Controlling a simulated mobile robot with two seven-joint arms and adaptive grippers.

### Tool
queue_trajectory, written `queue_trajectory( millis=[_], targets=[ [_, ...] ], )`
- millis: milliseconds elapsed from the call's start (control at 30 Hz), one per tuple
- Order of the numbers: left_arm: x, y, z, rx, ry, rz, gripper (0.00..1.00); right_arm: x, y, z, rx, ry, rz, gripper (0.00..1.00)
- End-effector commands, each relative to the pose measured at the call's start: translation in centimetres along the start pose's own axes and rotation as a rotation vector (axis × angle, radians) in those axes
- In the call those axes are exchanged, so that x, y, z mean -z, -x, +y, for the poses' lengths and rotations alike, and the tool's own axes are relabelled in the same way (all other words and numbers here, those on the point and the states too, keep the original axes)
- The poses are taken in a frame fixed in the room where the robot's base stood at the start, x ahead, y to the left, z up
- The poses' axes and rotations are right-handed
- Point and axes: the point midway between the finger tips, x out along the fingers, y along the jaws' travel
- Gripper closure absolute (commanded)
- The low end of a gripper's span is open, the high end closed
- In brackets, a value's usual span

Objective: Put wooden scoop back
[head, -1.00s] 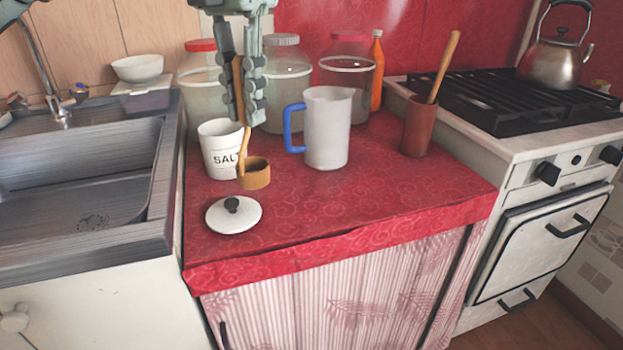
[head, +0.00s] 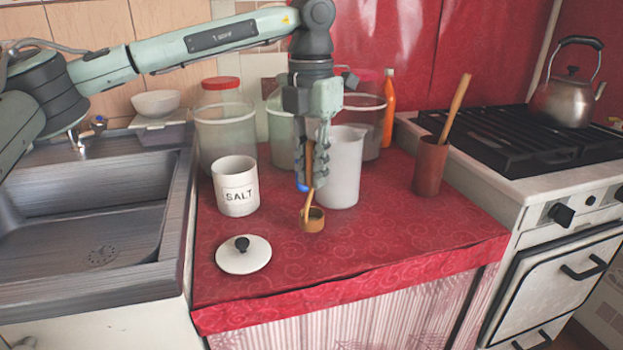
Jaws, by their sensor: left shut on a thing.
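The wooden scoop (head: 312,220) has a small round cup at the bottom of a thin handle. My left gripper (head: 317,160) is shut on its handle, holding it upright with the cup low over the red counter, in front of the white pitcher (head: 346,170). I cannot tell whether the cup touches the cloth. The white salt canister (head: 236,190) stands open to the left, its mouth uncovered. Its white lid (head: 243,257) with a black knob lies on the counter in front. My right gripper is not in view.
Behind stand large jars, one with a red lid (head: 221,84), and an orange bottle (head: 388,110). A brown crock (head: 429,168) with a wooden handle (head: 456,106) stands right, beside the stove (head: 505,150). The sink (head: 95,210) is left. The counter's front right is clear.

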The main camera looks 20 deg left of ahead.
Motion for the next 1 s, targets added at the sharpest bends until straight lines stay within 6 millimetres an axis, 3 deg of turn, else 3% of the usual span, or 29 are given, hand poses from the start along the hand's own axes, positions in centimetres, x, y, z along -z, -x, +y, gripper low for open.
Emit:
queue_trajectory(
  millis=[167, 567, 600, 733, 1000],
  targets=[
    [0.1, -2.3, 0.0, 0.0, 0.0, 0.001, 1.0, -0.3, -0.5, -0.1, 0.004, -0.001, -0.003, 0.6],
    [0.1, -2.8, 0.0, 0.0, 0.001, -0.001, 1.0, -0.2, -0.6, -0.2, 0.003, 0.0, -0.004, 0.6],
    [0.1, -2.7, 0.0, 0.0, 0.001, -0.001, 0.82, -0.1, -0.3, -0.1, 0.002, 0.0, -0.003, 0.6],
    [0.1, -2.7, 0.0, 0.0, 0.001, 0.0, 0.66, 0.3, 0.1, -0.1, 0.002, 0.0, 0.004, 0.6],
    [0.1, -2.7, 0.0, 0.0, 0.001, -0.001, 0.63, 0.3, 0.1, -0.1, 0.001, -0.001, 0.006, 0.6]
  ],
)
